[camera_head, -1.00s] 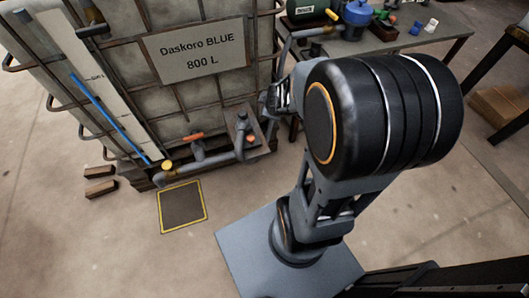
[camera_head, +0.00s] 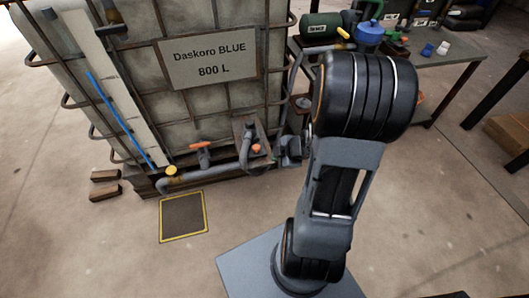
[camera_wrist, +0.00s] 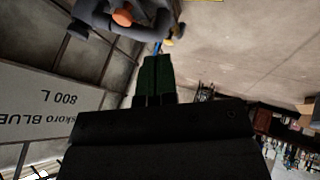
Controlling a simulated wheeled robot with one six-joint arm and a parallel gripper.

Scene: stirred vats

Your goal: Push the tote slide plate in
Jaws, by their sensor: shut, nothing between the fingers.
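The tote (camera_head: 140,62) is a caged white tank labelled "Daskoro BLUE 800 L", at the left in the head view. Near its lower right front is a grey upright plate (camera_head: 241,128) beside a grey outlet pipe (camera_head: 245,152). I take this for the slide plate; how far in it sits is unclear. My gripper (camera_wrist: 156,58) shows in the wrist view with its dark green fingers together and empty. It points toward grey pipework with an orange round part (camera_wrist: 122,17). In the head view my wrist is just right of the outlet, partly behind my arm. No contact is visible.
A T-handled valve with an orange handle (camera_head: 200,144) is left of the outlet. A yellow-edged floor mat (camera_head: 183,217) lies in front. A bench (camera_head: 432,62) with a green container (camera_head: 320,27) and blue jug (camera_head: 369,35) stands behind right. Open floor lies at the right.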

